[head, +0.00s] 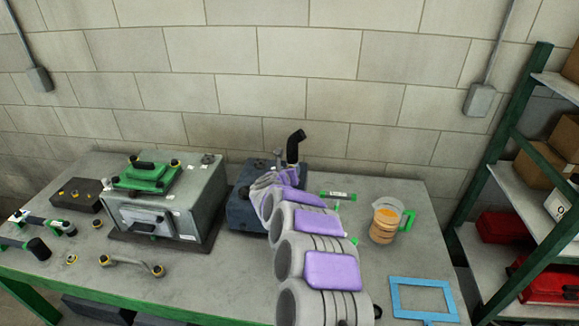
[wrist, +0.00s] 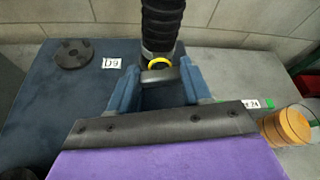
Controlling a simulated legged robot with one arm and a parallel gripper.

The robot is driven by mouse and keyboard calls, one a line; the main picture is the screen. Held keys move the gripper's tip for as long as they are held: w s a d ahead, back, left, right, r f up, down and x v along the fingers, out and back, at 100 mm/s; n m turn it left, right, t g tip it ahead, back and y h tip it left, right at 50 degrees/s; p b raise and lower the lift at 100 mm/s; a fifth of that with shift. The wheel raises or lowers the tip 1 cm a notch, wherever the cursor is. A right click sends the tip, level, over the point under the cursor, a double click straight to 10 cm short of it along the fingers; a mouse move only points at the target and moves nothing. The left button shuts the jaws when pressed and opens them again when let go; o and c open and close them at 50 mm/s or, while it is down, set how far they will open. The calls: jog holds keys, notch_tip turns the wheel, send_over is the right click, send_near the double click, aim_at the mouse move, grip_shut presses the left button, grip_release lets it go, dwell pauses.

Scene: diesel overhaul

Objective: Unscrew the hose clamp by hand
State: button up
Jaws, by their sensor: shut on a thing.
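In the wrist view, a ribbed black hose (wrist: 162,25) comes down from the top edge to the hose clamp (wrist: 160,64), which shows a yellow ring over a dark grey body. My gripper (wrist: 160,77) has its two dark blue fingers on either side of the clamp and is shut on it. The clamp's underside is hidden by my gripper. In the head view, the hose (head: 294,148) stands up from a blue-grey block (head: 242,206).
On the bench (head: 245,278), a grey metal box (head: 165,200) with a green part (head: 147,176) on top stands left. A measuring jug (head: 384,222) with orange contents and a blue frame (head: 424,296) are right of my arm. A shelf rack (head: 510,180) stands far right.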

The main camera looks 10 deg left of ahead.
jog(key=shift+a+n+h+p, duration=0.2)
jog(key=shift+n+h+p, duration=0.3)
jog(key=shift+n+p, duration=0.25)
jog(key=shift+n, duration=0.25)
jog(key=o, duration=1.1)
jog(key=shift+a+f, duration=0.1)
jog(key=shift+a, duration=0.05)
jog(key=shift+c, duration=0.2)
jog(key=shift+f, duration=0.1)
